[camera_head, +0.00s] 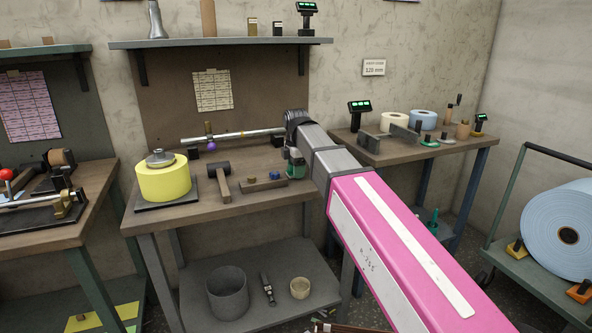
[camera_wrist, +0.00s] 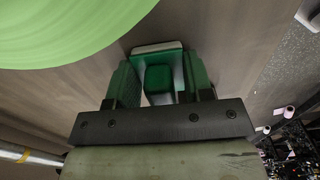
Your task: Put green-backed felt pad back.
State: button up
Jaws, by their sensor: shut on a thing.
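The green-backed felt pad (camera_wrist: 158,47) shows in the wrist view as a green piece with a pale edge and a green block on its near side. My gripper (camera_wrist: 160,82) is shut on it, with a green finger on either side of the block. In the head view my gripper (camera_head: 296,163) is low over the right part of the middle bench (camera_head: 235,200), largely behind my arm. I cannot tell whether the pad touches the bench top.
A yellow roll (camera_head: 163,178) on a dark plate, a mallet (camera_head: 222,180) and a small wooden block (camera_head: 263,184) stand left of my gripper. A metal rod (camera_head: 235,135) runs behind. A light green round surface (camera_wrist: 60,30) is close in the wrist view.

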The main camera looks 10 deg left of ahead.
jog(key=o, duration=0.9)
jog(key=shift+f, duration=0.1)
notch_tip(320, 180, up, 12)
jog(key=shift+r, duration=0.15)
